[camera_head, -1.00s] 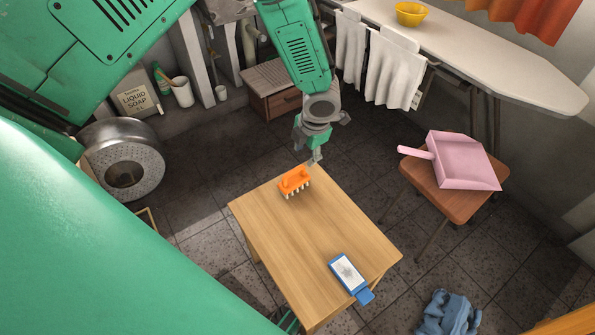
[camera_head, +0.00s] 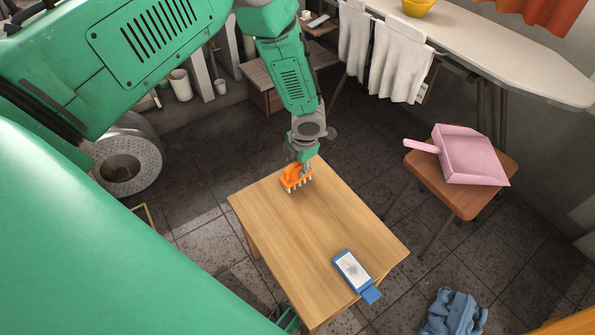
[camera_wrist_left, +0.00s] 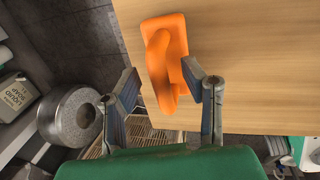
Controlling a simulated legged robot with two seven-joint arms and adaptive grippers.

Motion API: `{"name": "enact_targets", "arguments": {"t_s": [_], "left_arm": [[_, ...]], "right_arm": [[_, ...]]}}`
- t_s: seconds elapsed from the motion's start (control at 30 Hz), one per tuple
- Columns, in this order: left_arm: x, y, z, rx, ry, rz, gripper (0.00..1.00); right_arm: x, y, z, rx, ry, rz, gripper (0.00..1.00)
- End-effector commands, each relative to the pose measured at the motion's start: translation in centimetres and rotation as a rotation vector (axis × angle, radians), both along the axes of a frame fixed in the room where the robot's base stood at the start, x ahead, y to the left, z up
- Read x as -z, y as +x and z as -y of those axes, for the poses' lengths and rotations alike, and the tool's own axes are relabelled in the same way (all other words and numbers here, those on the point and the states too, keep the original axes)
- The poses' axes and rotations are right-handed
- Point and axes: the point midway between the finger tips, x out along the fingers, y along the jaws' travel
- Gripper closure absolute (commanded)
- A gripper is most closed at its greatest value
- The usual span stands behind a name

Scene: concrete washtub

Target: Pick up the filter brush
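The orange brush (camera_head: 292,179) with pale bristles stands near the far corner of the wooden table (camera_head: 310,232). My left gripper (camera_head: 305,164) is right at it, reaching down from the far side and partly covering it. In the left wrist view the brush (camera_wrist_left: 163,72) shows its looped orange handle. My left gripper (camera_wrist_left: 161,82) is open there, with one finger on each side of the brush's near end. The right finger overlaps its edge; I cannot tell whether it touches. My right gripper is not in view.
A blue item with a white panel (camera_head: 352,268) lies at the table's near right. A pink dustpan (camera_head: 470,157) rests on a brown stool (camera_head: 467,203). A metal drum (camera_head: 128,165) is at left. Blue cloth (camera_head: 454,314) lies on the floor. The table's middle is clear.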

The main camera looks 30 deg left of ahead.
Motion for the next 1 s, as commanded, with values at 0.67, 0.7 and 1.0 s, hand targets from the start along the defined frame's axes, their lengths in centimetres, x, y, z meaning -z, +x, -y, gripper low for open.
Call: {"name": "enact_targets", "arguments": {"t_s": [0.67, 0.7, 1.0], "left_arm": [[-1.8, 0.1, 0.2, -0.001, 0.002, 0.002, 1.0], [-2.5, 0.1, 0.2, -0.001, 0.001, 0.003, 1.0], [-8.5, 0.1, 0.4, 0.001, 0.003, 0.002, 1.0]], "right_arm": [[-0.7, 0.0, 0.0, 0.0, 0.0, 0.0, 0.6], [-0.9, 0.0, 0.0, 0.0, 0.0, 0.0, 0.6], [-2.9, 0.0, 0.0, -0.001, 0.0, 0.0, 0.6]]}}
